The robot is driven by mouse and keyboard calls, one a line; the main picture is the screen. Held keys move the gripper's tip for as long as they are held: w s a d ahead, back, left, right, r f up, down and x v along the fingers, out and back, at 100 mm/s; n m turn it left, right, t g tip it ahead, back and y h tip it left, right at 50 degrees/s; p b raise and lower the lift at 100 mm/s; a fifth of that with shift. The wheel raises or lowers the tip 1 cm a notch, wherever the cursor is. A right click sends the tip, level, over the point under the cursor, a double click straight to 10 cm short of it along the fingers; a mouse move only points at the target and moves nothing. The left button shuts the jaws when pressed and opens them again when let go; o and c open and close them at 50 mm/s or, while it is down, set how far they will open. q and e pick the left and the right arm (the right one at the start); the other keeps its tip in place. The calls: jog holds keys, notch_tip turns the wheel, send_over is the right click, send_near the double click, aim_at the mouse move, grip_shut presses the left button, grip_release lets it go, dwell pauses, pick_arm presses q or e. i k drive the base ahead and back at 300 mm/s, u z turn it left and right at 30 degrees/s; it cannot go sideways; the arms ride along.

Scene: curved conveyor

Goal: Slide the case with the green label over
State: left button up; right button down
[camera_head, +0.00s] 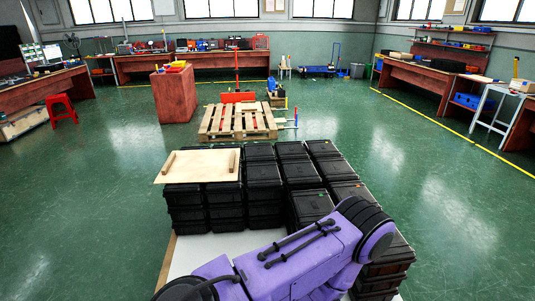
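Black cases (264,172) stand in stacked rows in front of me, on a pale surface (196,250) with a wooden edge. Tiny coloured marks show on some lids to the right, including a case (311,203) just beyond my arm. They are too small for me to tell which one is a green label. One of my purple arms crosses the lower middle and hides the nearer cases. Neither of my grippers shows, so I cannot see what they touch or hold.
A light wooden board (203,169) with two bars lies over the left stacks. Behind the cases are a wooden pallet (237,122), a reddish-brown block (174,95) and a blue cart (318,70). Workbenches line the walls. Green floor is clear on both sides.

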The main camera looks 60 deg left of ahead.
aim_at(309, 206)
jog(key=u, duration=2.05)
jog(key=i, duration=1)
